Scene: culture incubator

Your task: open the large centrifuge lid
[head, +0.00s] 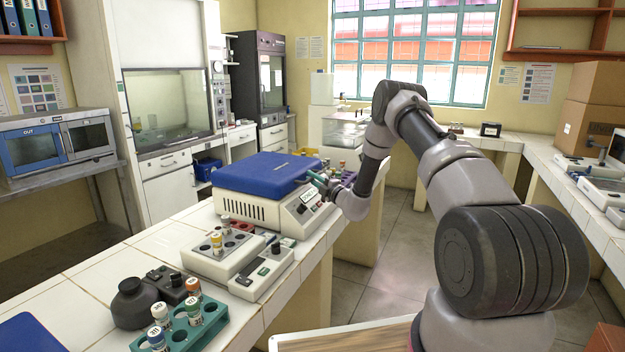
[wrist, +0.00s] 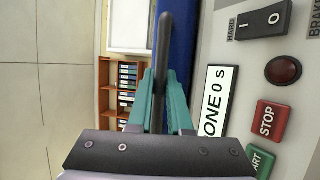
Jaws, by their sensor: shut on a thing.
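The large centrifuge is a cream box (head: 262,208) on the tiled bench, with a blue lid (head: 262,173) lying flat over its top. My gripper (head: 318,180) is at the lid's front right edge, over the control panel. In the wrist view, my gripper's green fingers (wrist: 160,88) are shut on a dark bar-like handle (wrist: 163,45) beside the blue lid (wrist: 182,50). The panel shows a display (wrist: 216,102) with "ONE 0 s" visible, a red STOP button (wrist: 267,119) and a black switch (wrist: 264,19). The handle's ends are partly hidden.
A purple rack (head: 347,178) with tubes sits just behind my gripper. The floor (head: 400,240) right of the bench is clear.

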